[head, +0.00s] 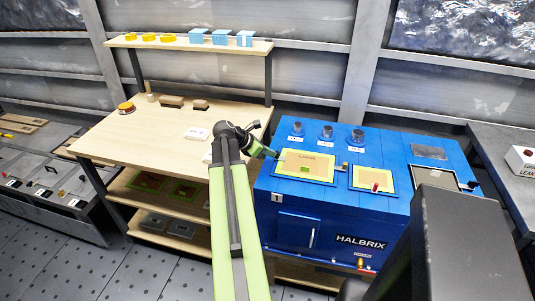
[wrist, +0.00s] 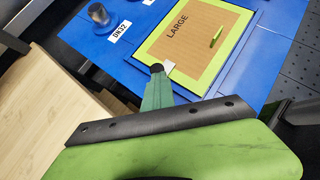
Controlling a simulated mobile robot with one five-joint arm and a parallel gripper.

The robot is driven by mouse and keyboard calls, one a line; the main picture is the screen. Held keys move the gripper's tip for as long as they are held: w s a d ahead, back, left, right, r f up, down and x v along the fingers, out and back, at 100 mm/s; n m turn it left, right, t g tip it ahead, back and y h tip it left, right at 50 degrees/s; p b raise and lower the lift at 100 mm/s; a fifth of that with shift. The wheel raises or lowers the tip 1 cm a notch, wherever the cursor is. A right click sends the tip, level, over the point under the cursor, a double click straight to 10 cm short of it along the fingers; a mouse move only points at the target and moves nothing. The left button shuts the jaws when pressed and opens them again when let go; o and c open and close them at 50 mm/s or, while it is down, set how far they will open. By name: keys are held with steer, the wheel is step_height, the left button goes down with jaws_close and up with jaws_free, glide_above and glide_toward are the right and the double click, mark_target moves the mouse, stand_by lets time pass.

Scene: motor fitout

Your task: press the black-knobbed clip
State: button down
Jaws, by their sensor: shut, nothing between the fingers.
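The large panel (head: 303,162), tan with a yellow-green border and marked LARGE, lies on the blue HALBRIX machine (head: 300,203). My gripper (head: 272,153) is shut and empty at this panel's left edge. In the wrist view, its teal fingers (wrist: 157,95) point at that edge. A dark rounded knob (wrist: 157,68) shows right at the fingertips, with a small pale flap (wrist: 169,66) beside it. It looks like the black-knobbed clip, partly hidden by the fingers. I cannot tell whether they touch it.
A smaller panel (head: 373,178) with a red-knobbed clip (head: 375,187) lies to the right. A dark-knobbed part (head: 472,185) is near the machine's right edge. Several dark cylinders (head: 326,132) stand behind the large panel. A wooden bench (head: 160,130) is at left.

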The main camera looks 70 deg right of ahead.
steer(key=shift+s, duration=0.2)
steer(key=shift+w+a, duration=0.2)
steer(key=shift+a, duration=0.05)
steer(key=w+a, duration=0.2)
steer(key=shift+a, duration=0.4)
steer(key=p+v, duration=0.7)
steer(key=v, duration=0.3)
steer(key=shift+w, duration=0.1)
